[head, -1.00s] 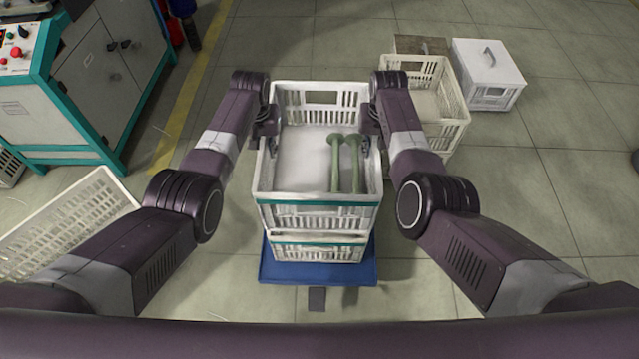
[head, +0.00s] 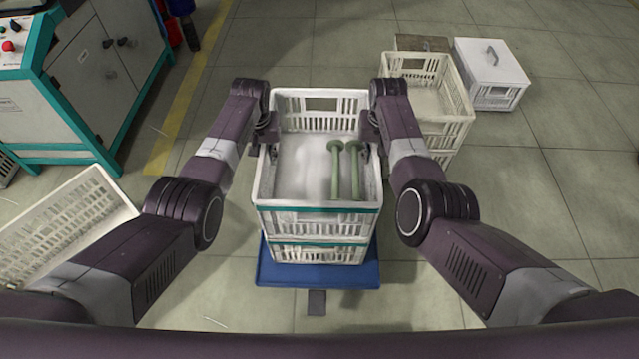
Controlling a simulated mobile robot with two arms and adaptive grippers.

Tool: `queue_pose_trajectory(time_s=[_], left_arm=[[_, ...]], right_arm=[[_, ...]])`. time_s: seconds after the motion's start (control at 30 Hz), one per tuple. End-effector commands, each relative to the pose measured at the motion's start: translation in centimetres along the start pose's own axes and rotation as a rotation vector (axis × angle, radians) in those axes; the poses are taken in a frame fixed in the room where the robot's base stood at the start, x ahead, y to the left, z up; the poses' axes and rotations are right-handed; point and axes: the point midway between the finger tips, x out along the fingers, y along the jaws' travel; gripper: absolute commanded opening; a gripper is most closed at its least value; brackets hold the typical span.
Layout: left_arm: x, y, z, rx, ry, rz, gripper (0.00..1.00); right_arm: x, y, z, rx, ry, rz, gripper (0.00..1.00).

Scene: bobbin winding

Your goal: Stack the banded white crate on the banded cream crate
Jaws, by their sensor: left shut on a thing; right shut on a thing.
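The banded white crate (head: 318,221), with a teal band along its rim, is level and sits directly over the banded cream crate (head: 315,254). Only the front of the lower crate shows, with its own teal band; I see no clear gap between the two. Two green bobbins (head: 345,170) lie inside the upper crate toward its right side. My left gripper (head: 266,145) is shut on the upper crate's left wall. My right gripper (head: 371,145) is shut on its right wall. The fingertips are mostly hidden by the wrists.
The lower crate stands on a blue base (head: 266,272) on the floor. Cream crates (head: 462,115) stand at the right, beside a white lidded box (head: 492,65). A tilted cream crate (head: 60,225) lies at the left, below a teal-edged machine cabinet (head: 85,90).

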Motion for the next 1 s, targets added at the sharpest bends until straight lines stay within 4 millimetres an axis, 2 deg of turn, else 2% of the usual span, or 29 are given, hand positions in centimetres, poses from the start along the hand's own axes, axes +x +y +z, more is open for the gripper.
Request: queue_pose_trajectory(time_s=[0.03,0.07,0.1,0.2,0.23,0.53,0.67,0.83,1.0], left_arm=[[0.4,0.0,-0.1,0.000,0.003,0.000,0.00],[0.5,0.0,0.1,0.000,0.000,0.000,0.09],[0.2,0.0,0.0,0.000,0.000,0.000,0.14],[0.2,0.0,0.0,0.000,0.000,0.000,0.25],[0.2,0.0,0.0,0.000,0.000,0.000,0.26],[0.1,0.0,0.0,0.000,0.001,0.000,0.26],[-0.6,0.0,-0.1,0.000,0.002,0.001,0.26],[-2.7,0.0,-0.1,0.000,0.004,0.001,0.26],[-6.1,0.0,-0.1,0.000,0.005,0.001,0.26]], right_arm=[[0.4,0.0,-0.1,0.000,0.004,0.000,0.00],[0.4,0.0,0.0,0.000,0.001,0.000,0.09],[0.2,0.0,0.0,0.000,0.001,0.000,0.14],[0.2,0.0,0.0,0.000,0.000,0.000,0.25],[0.2,0.0,0.0,0.000,0.000,0.000,0.26],[0.2,0.0,0.0,0.000,0.000,0.000,0.26],[0.2,0.0,0.0,0.000,0.000,0.000,0.26],[0.2,0.0,0.0,0.000,0.000,0.000,0.26],[0.2,0.0,0.0,0.000,0.000,0.000,0.26]])
